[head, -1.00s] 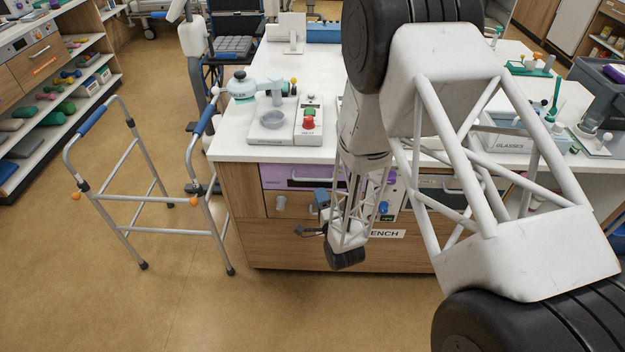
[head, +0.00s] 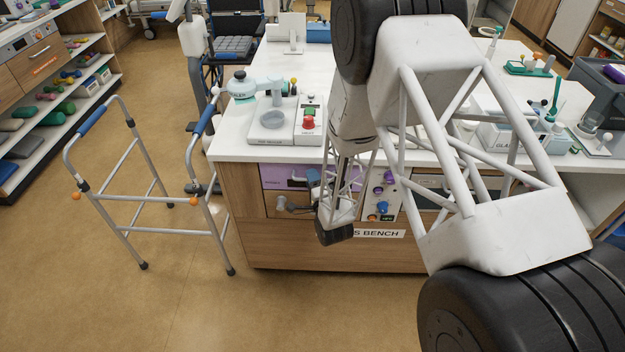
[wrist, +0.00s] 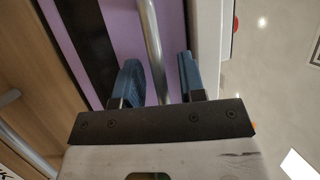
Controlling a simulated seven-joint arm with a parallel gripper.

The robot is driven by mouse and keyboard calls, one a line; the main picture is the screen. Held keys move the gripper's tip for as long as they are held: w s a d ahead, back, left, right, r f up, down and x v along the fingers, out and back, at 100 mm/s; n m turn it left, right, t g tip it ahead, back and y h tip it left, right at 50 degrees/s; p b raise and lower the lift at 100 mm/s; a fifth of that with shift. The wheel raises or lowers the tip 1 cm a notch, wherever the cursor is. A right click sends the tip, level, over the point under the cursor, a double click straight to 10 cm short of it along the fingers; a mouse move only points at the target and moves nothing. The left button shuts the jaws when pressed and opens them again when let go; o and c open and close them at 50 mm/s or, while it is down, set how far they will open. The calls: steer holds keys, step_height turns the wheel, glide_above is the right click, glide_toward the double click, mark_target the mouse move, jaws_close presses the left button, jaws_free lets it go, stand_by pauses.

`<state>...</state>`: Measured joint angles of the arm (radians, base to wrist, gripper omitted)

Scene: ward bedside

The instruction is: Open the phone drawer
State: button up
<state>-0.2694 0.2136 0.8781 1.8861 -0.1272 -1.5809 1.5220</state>
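The bench has a purple drawer front (head: 274,172) at its upper left, which looks closed. No readable label shows which drawer is the phone drawer. My gripper (head: 312,178) is at the purple drawer's right part, partly hidden by my wrist in the head view. In the wrist view, the two blue fingers of my gripper (wrist: 160,80) are open. The metal bar handle (wrist: 152,40) of the purple drawer runs between them, with gaps visible on both sides. Whether the fingertips reach fully past the bar is hard to tell.
A panel with coloured knobs (head: 382,195) stands close to the right of my wrist. A walker (head: 135,200) stands left of the bench. The floor in front is clear.

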jaws_close()
stand_by(0.3)
steer(key=s, duration=2.1)
jaws_free()
steer(key=shift+s, duration=0.2)
steer(key=v, duration=0.7)
steer(key=shift+s, duration=0.25)
